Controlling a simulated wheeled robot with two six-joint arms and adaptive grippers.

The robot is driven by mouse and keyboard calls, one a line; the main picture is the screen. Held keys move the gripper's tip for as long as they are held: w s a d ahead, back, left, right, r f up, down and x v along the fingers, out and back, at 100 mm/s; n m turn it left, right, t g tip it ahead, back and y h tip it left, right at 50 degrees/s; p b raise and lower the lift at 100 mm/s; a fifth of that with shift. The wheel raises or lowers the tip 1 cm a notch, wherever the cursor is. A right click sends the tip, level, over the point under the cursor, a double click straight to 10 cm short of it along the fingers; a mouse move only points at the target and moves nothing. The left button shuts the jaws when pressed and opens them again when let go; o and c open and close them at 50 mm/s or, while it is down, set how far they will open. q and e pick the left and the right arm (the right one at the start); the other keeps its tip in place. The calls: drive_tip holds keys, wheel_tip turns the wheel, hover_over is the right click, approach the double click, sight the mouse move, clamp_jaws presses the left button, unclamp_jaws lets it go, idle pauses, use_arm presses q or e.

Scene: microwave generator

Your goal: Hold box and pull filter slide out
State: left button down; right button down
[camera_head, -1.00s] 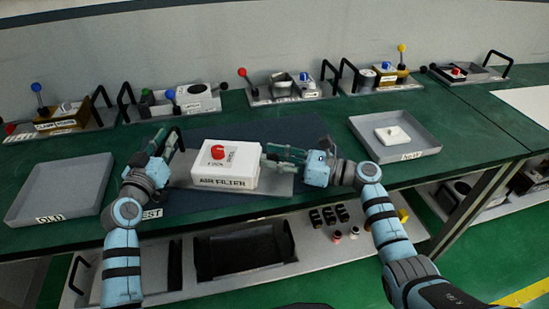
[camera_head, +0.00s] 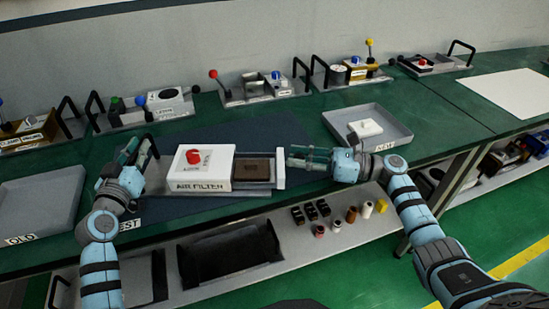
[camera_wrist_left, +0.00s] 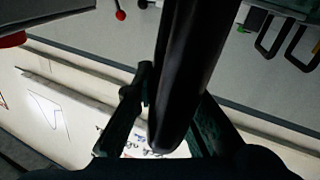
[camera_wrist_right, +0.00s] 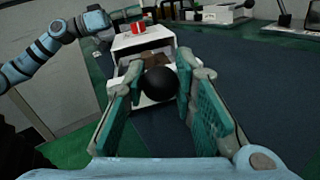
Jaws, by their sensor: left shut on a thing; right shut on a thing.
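The white AIR FILTER box (camera_head: 203,168) with a red knob (camera_head: 193,157) sits on a grey base plate at the middle of the bench. Its slide is pulled out to the right; the slide's white front plate (camera_head: 281,174) stands clear of the box. A dark brown filter (camera_head: 256,171) lies in the open slide. My right gripper (camera_head: 290,158) is shut on the slide's round black knob (camera_wrist_right: 160,81). My left gripper (camera_head: 135,150) is shut on a black bar handle (camera_wrist_left: 180,90) at the left of the box. The grip is partly hidden in the head view.
A grey NEW tray (camera_head: 390,140) holding a white block (camera_head: 366,128) is at the right. A grey OLD tray (camera_head: 45,205) is empty at the left. Modules with handles and levers line the back. A lower shelf holds small parts.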

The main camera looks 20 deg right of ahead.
use_arm(q)
drive_tip(key=shift+a+f, duration=0.1)
drive_tip(key=shift+f, duration=0.3)
use_arm(e)
drive_tip(key=shift+s+d, duration=0.2)
drive_tip(key=shift+d, duration=0.3)
drive_tip(key=c, duration=1.3)
unclamp_jaws()
